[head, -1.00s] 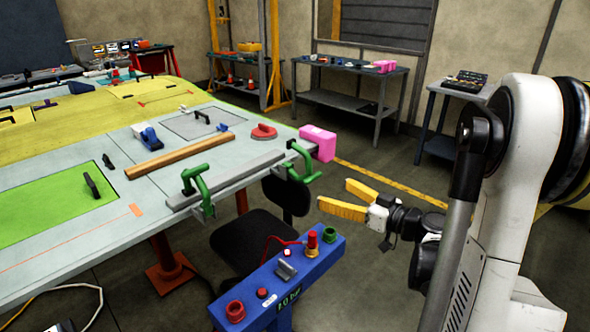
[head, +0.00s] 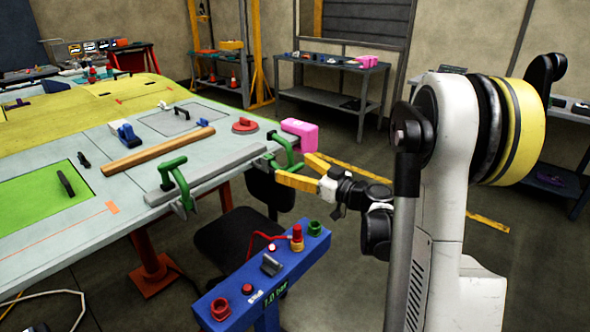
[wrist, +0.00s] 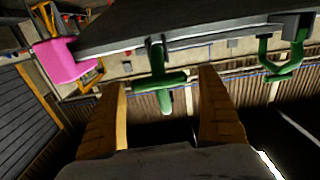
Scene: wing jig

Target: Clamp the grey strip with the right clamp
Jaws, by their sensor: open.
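The grey strip (head: 215,167) lies along the front edge of the pale table. The green right clamp (head: 287,147) sits at the table edge by the strip's right end. A second green clamp (head: 174,178) stands at the strip's left end. My gripper (head: 293,168), with yellow fingers, is open and empty just outside the edge, beside the right clamp. In the wrist view, my gripper (wrist: 163,85) has the right clamp's green handle (wrist: 158,81) showing between its fingers. Contact cannot be told. The left clamp (wrist: 283,66) shows at the right there.
A pink box (head: 300,134) is at the table's right corner, close to the right clamp. A blue control stand (head: 265,270) with buttons is in front of the table. A black chair (head: 235,235) stands partly under it. A wooden bar (head: 158,151) lies on the table.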

